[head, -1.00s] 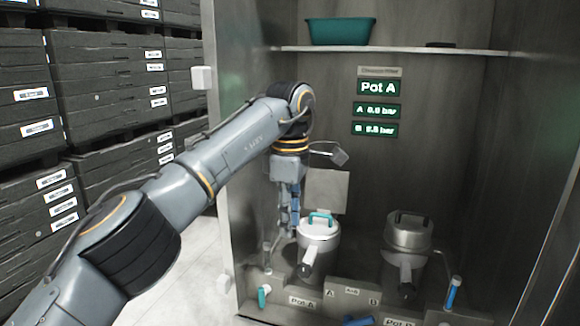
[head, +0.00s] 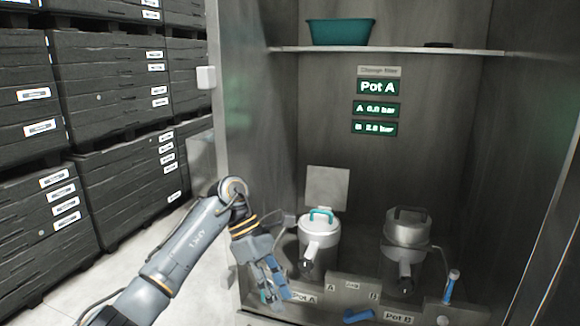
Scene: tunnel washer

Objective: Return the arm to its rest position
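My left arm comes in from the lower left, and its gripper (head: 274,295) hangs low at the cabinet's front left, in front of the Pot A label. Its fingers look spread, with nothing clearly held, though a teal-tipped part shows close behind them. Pot A (head: 318,240), with a pale lid and a teal handle, stands upright to the right of the gripper, apart from it. My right gripper is not in view.
The metal cabinet has a side wall (head: 250,130) close to my arm. A shelf (head: 400,50) holds a teal tub (head: 340,32). Green displays (head: 377,87) are on the back wall. A blue-handled valve (head: 451,287) stands at right. Stacked dark crates (head: 120,110) fill the left; pale floor is free between.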

